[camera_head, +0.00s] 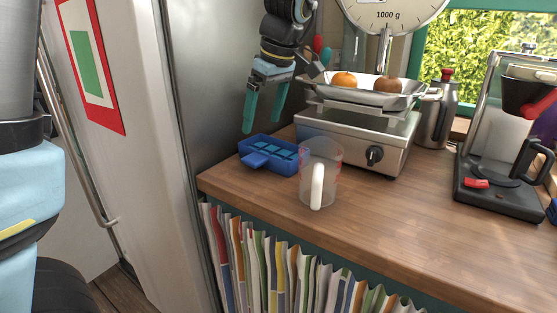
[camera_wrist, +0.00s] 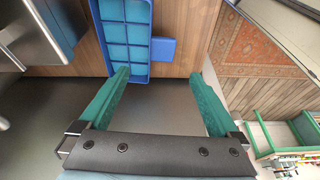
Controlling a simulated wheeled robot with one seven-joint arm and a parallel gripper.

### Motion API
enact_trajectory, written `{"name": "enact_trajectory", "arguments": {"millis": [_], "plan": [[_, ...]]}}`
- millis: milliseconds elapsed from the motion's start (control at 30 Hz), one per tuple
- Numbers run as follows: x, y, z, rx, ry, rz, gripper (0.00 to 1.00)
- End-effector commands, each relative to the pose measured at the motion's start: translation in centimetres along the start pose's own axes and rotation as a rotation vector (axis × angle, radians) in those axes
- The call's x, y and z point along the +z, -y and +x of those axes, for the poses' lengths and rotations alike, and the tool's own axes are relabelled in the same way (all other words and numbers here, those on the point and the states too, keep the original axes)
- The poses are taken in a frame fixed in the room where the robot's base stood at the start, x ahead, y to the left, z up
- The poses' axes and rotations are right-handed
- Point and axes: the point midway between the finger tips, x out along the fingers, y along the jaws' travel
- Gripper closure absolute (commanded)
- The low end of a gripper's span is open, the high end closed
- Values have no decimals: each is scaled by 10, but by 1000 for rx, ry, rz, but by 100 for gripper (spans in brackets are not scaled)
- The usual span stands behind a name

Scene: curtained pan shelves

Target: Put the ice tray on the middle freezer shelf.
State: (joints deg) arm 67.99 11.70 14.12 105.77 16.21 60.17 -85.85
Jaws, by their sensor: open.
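The blue ice tray (camera_head: 277,144) lies on the wooden counter at its left end, beside the fridge side, with a tab toward the front. In the wrist view the ice tray (camera_wrist: 124,71) lies beyond my fingertips, with its light blue cells and side tab visible. My gripper (camera_head: 265,106) hangs above the tray with teal fingers spread. In the wrist view my gripper (camera_wrist: 158,77) is open and nothing is between its fingers. The freezer's outer side and door (camera_head: 138,120) stand at the left; its shelves are not visible.
A clear measuring cup (camera_head: 320,178) stands just right of the tray. A kitchen scale (camera_head: 355,138) holding fruit stands behind it. A coffee maker (camera_head: 505,190) and a metal flask (camera_head: 438,118) are farther right. The counter's front middle is clear.

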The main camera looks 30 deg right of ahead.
Motion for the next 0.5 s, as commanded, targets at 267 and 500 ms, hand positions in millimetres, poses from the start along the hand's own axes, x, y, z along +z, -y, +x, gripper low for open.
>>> {"name": "enact_trajectory", "arguments": {"millis": [267,500], "plan": [[0,1,41,-4,1,1,3],[2,2,59,-5,1,2,3]]}}
